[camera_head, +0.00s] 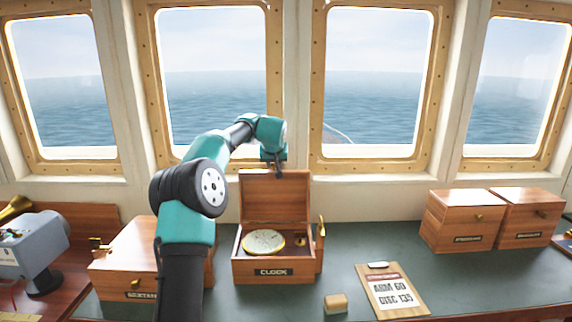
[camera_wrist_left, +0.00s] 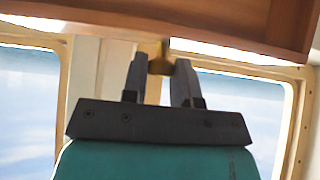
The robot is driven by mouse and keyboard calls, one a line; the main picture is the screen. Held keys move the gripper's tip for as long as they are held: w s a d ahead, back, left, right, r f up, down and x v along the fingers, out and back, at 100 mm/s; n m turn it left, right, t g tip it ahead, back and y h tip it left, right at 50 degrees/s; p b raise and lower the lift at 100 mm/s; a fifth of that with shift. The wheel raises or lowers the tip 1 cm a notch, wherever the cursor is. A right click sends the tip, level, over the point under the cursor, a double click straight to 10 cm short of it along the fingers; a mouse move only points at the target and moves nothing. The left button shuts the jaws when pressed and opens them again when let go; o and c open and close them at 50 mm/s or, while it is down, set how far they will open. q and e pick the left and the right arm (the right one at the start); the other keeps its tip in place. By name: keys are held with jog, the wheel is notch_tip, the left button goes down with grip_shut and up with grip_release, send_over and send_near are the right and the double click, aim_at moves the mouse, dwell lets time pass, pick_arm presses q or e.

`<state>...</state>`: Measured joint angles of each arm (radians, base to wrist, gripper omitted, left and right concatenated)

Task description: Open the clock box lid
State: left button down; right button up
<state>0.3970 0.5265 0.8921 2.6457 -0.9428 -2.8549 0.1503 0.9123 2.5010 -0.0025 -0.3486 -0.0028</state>
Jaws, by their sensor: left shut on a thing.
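The clock box (camera_head: 272,270) is a wooden box with a "CLOCK" label, standing on the green table. Its lid (camera_head: 274,197) is raised upright at the back. A round pale dial with a brass rim (camera_head: 263,242) lies inside the box. My left gripper (camera_head: 279,171) is at the top edge of the lid. In the left wrist view, the gripper (camera_wrist_left: 160,68) is shut on a small brass knob (camera_wrist_left: 160,58) at the lid's edge (camera_wrist_left: 215,22). My right gripper is not in view.
A wooden sextant box (camera_head: 125,262) stands left of the clock box, partly hidden by my left arm. A clipboard (camera_head: 392,292) and a small wooden block (camera_head: 336,303) lie at the front. Two closed wooden boxes (camera_head: 462,222) stand at right. The table between is clear.

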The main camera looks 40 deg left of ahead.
pick_arm(q)
jog(key=shift+w+a, duration=0.25)
jog(key=shift+w, duration=0.05)
jog(key=c, duration=0.9)
grip_release()
jog(key=shift+f, duration=0.1)
jog(key=v, duration=1.7)
jog(key=shift+r, duration=0.4)
jog(key=shift+w, duration=0.15)
